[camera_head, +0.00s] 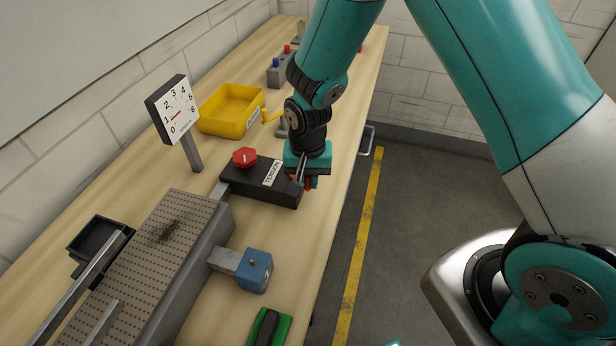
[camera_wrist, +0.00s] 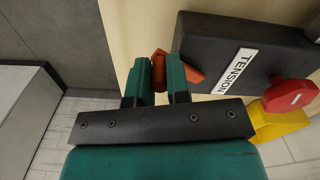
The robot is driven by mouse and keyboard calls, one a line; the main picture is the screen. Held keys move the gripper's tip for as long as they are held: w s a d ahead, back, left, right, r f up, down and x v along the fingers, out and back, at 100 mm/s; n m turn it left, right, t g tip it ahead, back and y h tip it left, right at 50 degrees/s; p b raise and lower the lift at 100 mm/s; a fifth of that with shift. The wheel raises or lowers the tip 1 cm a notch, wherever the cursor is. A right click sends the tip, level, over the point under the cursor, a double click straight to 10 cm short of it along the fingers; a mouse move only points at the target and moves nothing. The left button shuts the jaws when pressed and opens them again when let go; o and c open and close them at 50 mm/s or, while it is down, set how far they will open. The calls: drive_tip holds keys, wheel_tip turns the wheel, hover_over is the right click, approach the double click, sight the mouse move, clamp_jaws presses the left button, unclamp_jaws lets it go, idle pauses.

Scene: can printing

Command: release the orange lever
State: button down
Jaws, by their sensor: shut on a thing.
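The orange lever (camera_wrist: 159,68) sticks out from the end of the black box labelled TENSION (camera_wrist: 222,45). My gripper (camera_wrist: 160,82) is shut on the lever, with one teal finger on each side of it. In the head view my gripper (camera_head: 307,180) is at the right end of the TENSION box (camera_head: 250,184), and the lever is mostly hidden by the fingers there. A red knob (camera_head: 245,157) sits on top of the box.
A dial gauge (camera_head: 176,108) reading near 1 stands behind the box. A yellow bin (camera_head: 231,111) is farther back. A perforated grey bed (camera_head: 170,235) and a blue block (camera_head: 254,270) are nearer. The bench's right edge is close to my gripper.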

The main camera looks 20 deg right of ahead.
drive_tip(key=shift+w+d+n+b, duration=0.2)
drive_tip(key=shift+d+n+b, duration=0.15)
drive_tip(key=shift+n, duration=0.65)
drive_tip(key=c, duration=1.1)
unclamp_jaws()
drive_tip(key=shift+d, duration=0.1)
drive_tip(key=shift+r, duration=0.1)
wheel_tip(320, 180, up, 17)
drive_tip(key=b, duration=0.2)
drive_tip(key=shift+r, duration=0.15)
